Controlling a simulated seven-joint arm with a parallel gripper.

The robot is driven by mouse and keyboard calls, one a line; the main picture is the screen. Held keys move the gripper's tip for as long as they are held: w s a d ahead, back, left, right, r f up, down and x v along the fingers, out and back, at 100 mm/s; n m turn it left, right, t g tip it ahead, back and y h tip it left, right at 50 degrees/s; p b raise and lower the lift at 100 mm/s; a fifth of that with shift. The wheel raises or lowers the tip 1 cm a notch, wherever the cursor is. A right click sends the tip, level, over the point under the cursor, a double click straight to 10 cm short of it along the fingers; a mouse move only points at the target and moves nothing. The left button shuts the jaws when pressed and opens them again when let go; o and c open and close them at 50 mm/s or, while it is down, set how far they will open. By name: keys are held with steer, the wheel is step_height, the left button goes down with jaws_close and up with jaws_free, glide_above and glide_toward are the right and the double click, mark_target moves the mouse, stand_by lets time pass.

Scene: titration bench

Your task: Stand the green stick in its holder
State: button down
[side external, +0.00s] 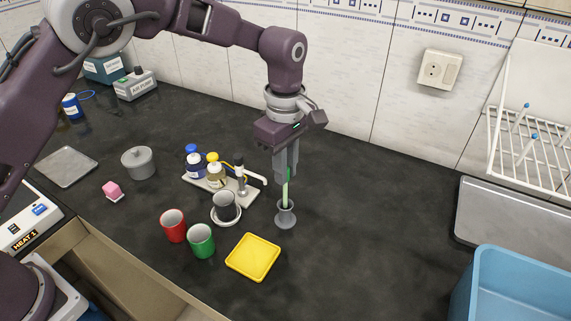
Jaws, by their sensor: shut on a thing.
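The green stick (286,193) is pale green and roughly upright. My gripper (287,178) is shut on its upper part and points straight down. The holder (286,217) is a small grey stand with a flared foot and a cup-like top. It stands on the dark counter directly below my gripper. The stick's lower end meets the holder's mouth in this view. I cannot tell how deep it sits inside, as the holder's wall hides the lower end.
Left of the holder are a dark cup (225,205) on a white saucer, a tray (215,192) with bottles and a tap, a red cup (173,226) and a green cup (201,240). A yellow dish (253,257) lies in front. Counter to the right is clear up to a blue bin (520,290).

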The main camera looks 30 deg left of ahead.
steer(key=shift+f, duration=2.25)
stand_by(0.4)
steer(key=c, duration=0.9)
jaws_free()
steer(key=shift+r, duration=3.05)
